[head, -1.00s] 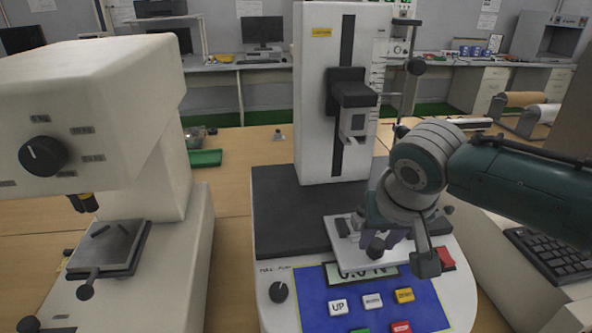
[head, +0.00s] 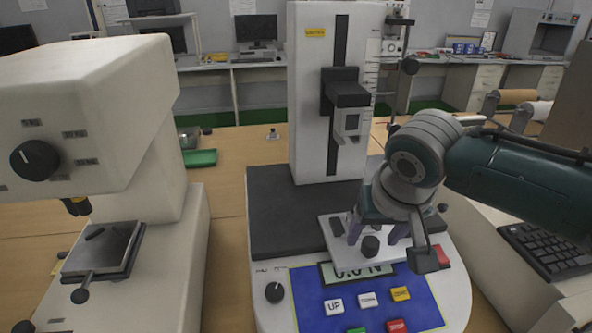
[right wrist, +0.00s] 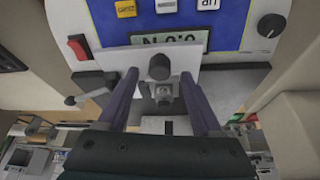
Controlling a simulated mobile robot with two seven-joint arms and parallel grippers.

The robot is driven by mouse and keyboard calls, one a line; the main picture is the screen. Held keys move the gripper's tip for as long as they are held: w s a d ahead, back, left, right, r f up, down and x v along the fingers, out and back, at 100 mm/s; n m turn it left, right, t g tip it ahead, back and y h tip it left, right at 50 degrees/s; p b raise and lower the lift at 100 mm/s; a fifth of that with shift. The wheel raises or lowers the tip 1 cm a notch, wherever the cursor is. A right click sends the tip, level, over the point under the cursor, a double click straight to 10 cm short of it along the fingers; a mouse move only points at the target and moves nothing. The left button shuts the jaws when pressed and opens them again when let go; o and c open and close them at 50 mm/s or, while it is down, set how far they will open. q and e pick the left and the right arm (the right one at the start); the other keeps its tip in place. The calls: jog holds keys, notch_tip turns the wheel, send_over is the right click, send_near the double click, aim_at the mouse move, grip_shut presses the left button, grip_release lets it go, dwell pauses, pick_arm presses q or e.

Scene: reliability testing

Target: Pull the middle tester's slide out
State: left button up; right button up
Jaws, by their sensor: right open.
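The middle tester (head: 309,120) is a tall white column on a black-topped base with a blue button panel in front. Its slide (head: 332,242) is a light plate low on the base, just behind the display, with a dark round knob (head: 370,247) at its front. The slide also shows in the right wrist view (right wrist: 100,57), with the knob (right wrist: 159,67) near its middle. My right gripper (head: 374,238) is open. Its two purple fingers are spread on either side of the knob, with visible gaps on both sides in the right wrist view. My left gripper is out of view.
Another white tester (head: 95,90) with a small plate stage stands close on the left. A black keyboard (head: 550,255) and a pale machine are on the right. A red switch (head: 441,256) sits beside the slide. The wooden table (head: 228,160) shows between the testers.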

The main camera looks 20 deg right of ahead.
jog(key=p+v, duration=0.1)
jog(key=v, duration=0.7)
jog(key=shift+s+r, duration=0.2)
jog(key=shift+r, duration=0.15)
jog(key=s+a+n+y, duration=0.1)
jog(key=s+a+n, duration=0.3)
jog(key=s, duration=0.6)
jog(key=s+a+n+y, duration=0.1)
jog(key=s+a+n, duration=0.2)
jog(key=s, duration=0.6)
notch_tip(320, 180, up, 30)
jog(key=p, duration=3.1)
jog(key=shift+r, duration=0.25)
